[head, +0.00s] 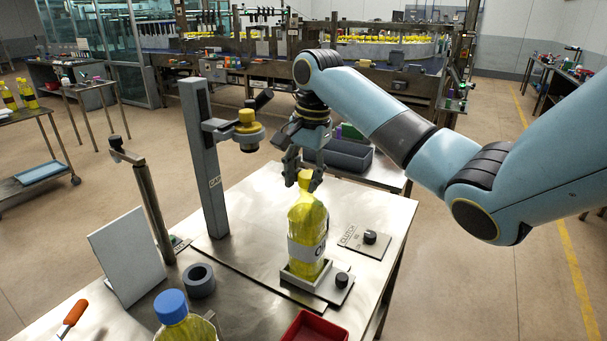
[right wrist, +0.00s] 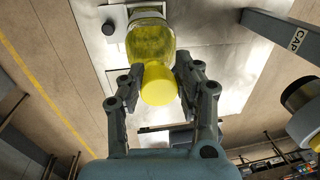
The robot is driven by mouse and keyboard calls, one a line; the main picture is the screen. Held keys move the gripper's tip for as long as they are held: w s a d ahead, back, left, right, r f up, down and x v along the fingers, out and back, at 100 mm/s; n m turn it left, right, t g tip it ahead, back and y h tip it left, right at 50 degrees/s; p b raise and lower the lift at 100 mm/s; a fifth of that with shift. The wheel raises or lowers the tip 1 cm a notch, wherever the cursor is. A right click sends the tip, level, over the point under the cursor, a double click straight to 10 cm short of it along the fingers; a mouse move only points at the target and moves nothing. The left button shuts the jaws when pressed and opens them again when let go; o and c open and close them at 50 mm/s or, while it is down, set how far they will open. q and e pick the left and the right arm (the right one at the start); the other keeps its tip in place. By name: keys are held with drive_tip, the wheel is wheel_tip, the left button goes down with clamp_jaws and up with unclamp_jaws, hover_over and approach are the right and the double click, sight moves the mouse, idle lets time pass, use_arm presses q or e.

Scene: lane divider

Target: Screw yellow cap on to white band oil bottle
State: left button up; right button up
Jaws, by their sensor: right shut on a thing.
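The white band oil bottle (head: 307,240) stands upright in a square holder (head: 300,283) on the steel table in the head view. Its yellow body also shows in the right wrist view (right wrist: 150,43). The yellow cap (right wrist: 158,84) is at the bottle's mouth, between the fingers of my right gripper (right wrist: 155,88). My right gripper also shows from above the bottle in the head view (head: 304,180); it is shut on the cap. I cannot tell whether the cap's thread is engaged. My left gripper is not in view.
A grey post (head: 203,155) with a side arm and a yellow-topped round head (head: 247,130) stands left of the bottle. A clutch knob plate (head: 364,241), a red tray (head: 314,328), a grey ring (head: 199,280), a blue-capped bottle (head: 178,315) and a white panel (head: 127,255) are on the table.

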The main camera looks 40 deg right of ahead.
sight(308, 178)
drive_tip(key=shift+f, duration=0.25)
drive_tip(key=o, duration=0.9)
drive_tip(key=shift+s+d+r, duration=0.1)
drive_tip(key=shift+s+r, duration=0.05)
drive_tip(key=shift+r, duration=1.05)
drive_tip(key=shift+s+r, duration=0.15)
drive_tip(key=shift+r, duration=1.1)
drive_tip(key=shift+s+d+r, duration=0.1)
drive_tip(key=shift+s+r, duration=0.05)
drive_tip(key=shift+r, duration=1.05)
